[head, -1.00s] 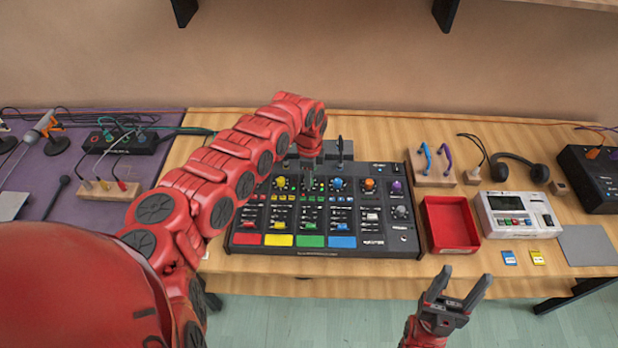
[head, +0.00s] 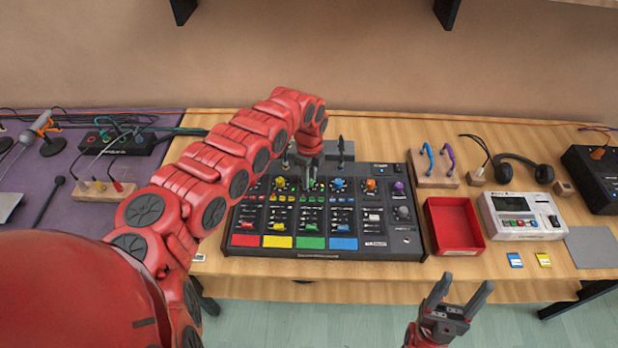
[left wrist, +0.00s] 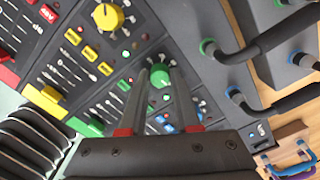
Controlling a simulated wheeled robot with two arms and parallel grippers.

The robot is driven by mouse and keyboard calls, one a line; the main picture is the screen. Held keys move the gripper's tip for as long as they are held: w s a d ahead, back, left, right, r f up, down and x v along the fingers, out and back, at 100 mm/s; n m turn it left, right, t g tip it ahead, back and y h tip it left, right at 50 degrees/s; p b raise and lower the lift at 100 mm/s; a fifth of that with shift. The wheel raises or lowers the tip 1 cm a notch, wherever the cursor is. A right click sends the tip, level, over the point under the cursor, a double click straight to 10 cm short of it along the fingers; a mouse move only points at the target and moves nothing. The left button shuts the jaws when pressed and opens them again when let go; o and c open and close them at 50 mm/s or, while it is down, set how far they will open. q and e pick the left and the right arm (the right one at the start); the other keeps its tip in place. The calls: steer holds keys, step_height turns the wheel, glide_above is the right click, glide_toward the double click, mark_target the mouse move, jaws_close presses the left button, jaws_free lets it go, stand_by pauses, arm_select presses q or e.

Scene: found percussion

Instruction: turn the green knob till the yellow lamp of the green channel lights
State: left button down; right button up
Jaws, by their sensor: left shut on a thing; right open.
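The mixing console (head: 395,212) lies on the wooden table with colour-marked channels. The green channel has a green label (head: 312,243) at its front edge. My left gripper (head: 312,183) points down at the top of this channel. In the left wrist view its two fingers are shut on the green knob (left wrist: 160,78), one on each side. In the head view the fingers largely hide that knob. Small lamps show near it, but I cannot tell whether the green channel's yellow lamp is lit. My right gripper (head: 457,300) is open and empty in front of the table.
A yellow knob (head: 280,183) and a blue knob (head: 339,184) flank the gripper closely. A red tray (head: 455,226) and a white device (head: 521,216) stand to the right. Black handles (left wrist: 270,40) rise behind the console. A purple mat (head: 60,175) lies left.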

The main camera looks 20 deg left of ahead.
arm_select(q)
steer(key=c, duration=0.6)
jaws_free()
steer(key=shift+r, duration=0.1)
steer(key=shift+w+r, duration=0.1)
steer(key=shift+r, duration=0.25)
step_height(320, 180, up, 16)
steer(key=b, duration=0.4)
steer(key=shift+r, duration=0.25)
